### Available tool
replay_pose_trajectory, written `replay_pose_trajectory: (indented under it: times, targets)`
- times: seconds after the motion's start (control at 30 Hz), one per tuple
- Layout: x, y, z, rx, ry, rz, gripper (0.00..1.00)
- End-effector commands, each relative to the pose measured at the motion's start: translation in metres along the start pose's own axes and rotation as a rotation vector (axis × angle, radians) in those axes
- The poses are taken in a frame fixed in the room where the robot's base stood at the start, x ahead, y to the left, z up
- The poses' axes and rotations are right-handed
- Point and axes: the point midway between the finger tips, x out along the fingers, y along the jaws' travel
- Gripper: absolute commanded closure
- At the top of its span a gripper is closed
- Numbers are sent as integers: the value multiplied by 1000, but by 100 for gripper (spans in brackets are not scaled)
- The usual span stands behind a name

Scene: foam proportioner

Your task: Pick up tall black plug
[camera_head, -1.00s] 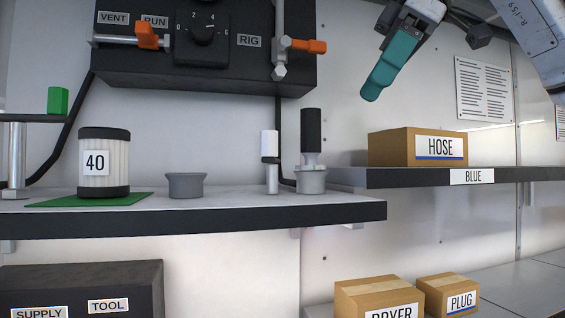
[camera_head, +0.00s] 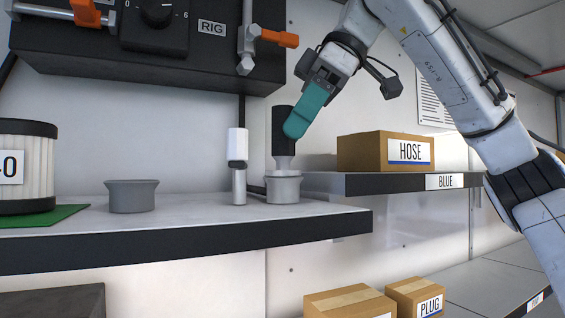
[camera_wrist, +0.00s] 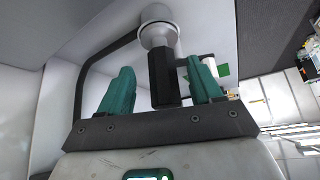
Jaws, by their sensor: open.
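The tall black plug (camera_head: 283,132) stands upright in a grey cup-shaped holder (camera_head: 284,189) near the right end of the upper shelf. It has a black top and a pale lower stem. My gripper (camera_head: 296,126) is at the plug's black top, its teal finger partly in front of it. In the wrist view the plug (camera_wrist: 163,78) lies between the two teal fingers of my gripper (camera_wrist: 160,88), with a gap on each side. The fingers are open and do not hold it.
A shorter white-topped plug (camera_head: 238,150) stands close to the left of the black plug. An empty grey cup (camera_head: 132,196) is farther left. The HOSE box (camera_head: 375,152) sits on the shelf to the right. The black control panel (camera_head: 110,50) hangs above.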

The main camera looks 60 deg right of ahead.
Motion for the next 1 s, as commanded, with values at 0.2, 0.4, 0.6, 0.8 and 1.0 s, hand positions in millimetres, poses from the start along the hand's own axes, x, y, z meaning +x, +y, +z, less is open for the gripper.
replay_pose_trajectory:
  times: [0.2, 0.4, 0.6, 0.8, 1.0]
  targets:
    - [28, -2, -2, 2, -3, 2, 36]
    - [37, -2, -2, 1, 0, 0, 36]
    - [37, -2, -2, 0, 0, 0, 41]
    - [37, -2, -2, 0, 0, 0, 61]
    - [36, -2, -2, 0, 0, 0, 80]
